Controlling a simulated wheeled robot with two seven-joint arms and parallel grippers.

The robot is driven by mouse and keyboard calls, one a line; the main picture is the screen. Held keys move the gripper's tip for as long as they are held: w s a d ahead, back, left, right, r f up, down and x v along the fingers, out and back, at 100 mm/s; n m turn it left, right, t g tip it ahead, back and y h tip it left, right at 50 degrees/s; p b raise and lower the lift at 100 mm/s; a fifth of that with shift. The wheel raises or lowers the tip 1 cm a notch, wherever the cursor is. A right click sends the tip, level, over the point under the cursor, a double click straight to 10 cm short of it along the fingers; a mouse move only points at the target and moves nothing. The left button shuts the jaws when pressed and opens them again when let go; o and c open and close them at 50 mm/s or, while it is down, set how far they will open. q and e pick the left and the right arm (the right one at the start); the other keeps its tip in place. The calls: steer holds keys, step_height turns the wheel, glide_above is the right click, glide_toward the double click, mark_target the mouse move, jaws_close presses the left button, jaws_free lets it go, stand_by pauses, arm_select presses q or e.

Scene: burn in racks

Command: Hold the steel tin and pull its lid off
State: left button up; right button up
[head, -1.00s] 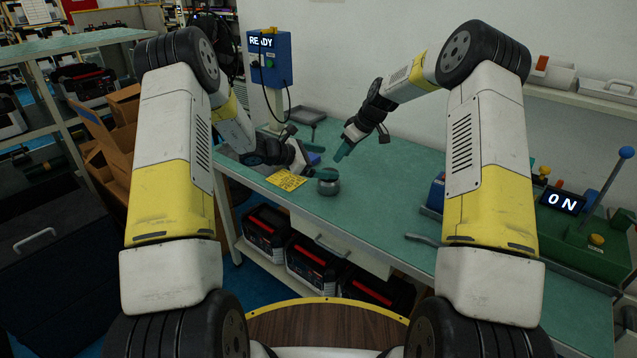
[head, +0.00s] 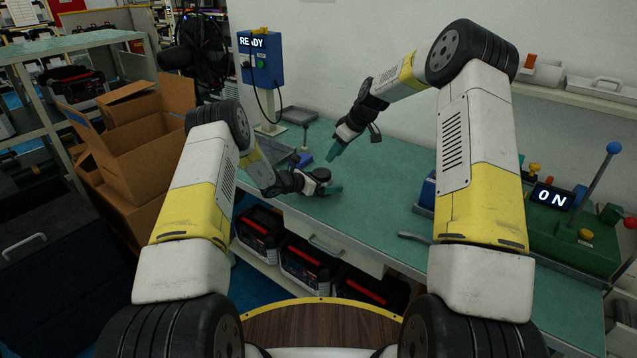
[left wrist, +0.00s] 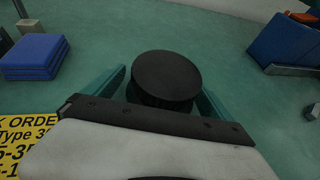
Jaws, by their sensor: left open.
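The steel tin shows in the left wrist view as a round black lid (left wrist: 166,76) seen from above. The tin's side is mostly hidden. In the head view, the dark lid top (head: 318,173) shows beside my left gripper (head: 332,187). My left gripper (left wrist: 166,88) is open, with one teal finger on each side of the tin. I cannot tell whether the fingers touch it. My right gripper (head: 335,152) is above the bench behind the tin, apart from it, teal tip pointing down. Its finger gap cannot be made out.
A blue box (head: 428,190) and green fixture (head: 565,240) stand at right. The READY post (head: 262,60) is behind.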

arm_select(q)
steer(key=shift+w+d+f, duration=0.15)
steer(key=shift+w+d, duration=0.05)
steer(key=shift+d, duration=0.05)
steer(key=c, duration=1.6)
steer(key=o, duration=1.6)
steer(key=shift+c, duration=0.2)
